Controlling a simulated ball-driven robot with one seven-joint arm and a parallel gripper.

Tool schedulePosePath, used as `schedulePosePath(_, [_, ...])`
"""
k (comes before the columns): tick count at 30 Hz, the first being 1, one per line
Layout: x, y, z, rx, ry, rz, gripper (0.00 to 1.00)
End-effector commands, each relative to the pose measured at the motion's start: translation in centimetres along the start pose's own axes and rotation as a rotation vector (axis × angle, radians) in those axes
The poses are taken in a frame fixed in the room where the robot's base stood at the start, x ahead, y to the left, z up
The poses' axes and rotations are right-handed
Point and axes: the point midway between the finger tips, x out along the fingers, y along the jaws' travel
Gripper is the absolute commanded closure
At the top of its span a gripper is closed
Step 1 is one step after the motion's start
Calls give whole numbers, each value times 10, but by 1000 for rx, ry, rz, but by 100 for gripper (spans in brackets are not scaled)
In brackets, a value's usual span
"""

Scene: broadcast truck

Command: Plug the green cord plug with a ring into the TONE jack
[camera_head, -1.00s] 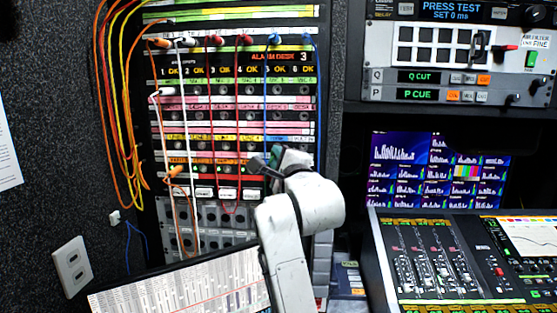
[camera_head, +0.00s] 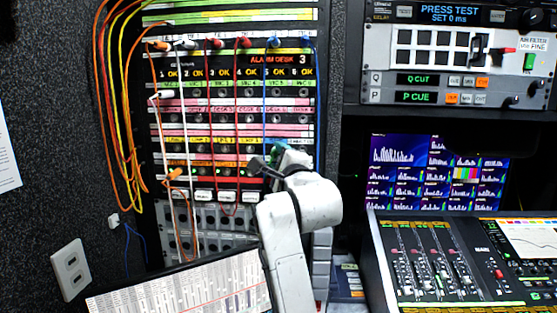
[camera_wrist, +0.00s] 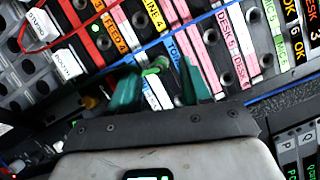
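My gripper (camera_wrist: 158,90) shows in the wrist view with its two teal fingers spread apart, pointing at the patch panel. A small green ring-shaped part (camera_wrist: 154,67), which looks like the green plug, lies between the fingertips beside the blue label starting "TON" (camera_wrist: 172,50). I see gaps beside it and no clear grip on it. Whether it is seated in the TONE jack I cannot tell; the jack's opening is hidden. A white lettered piece (camera_wrist: 156,93) also shows between the fingers. In the head view my gripper (camera_head: 266,160) is at the panel's lower right, seen mostly from behind.
The patch panel (camera_head: 225,130) carries several orange, white, red and blue cords. A blue cord (camera_wrist: 130,60) crosses the panel close to the fingertips. A monitor (camera_head: 185,288) stands in front below. A mixing console (camera_head: 450,260) stands to the right.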

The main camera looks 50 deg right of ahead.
Motion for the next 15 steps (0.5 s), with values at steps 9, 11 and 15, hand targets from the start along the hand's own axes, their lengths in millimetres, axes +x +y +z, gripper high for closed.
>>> schedulePosePath(9, [-4,1,0,0,0,1,52])
schedulePosePath(11, [-9,2,0,0,0,0,52])
schedulePosePath(15, [-31,3,0,1,-1,-1,52])
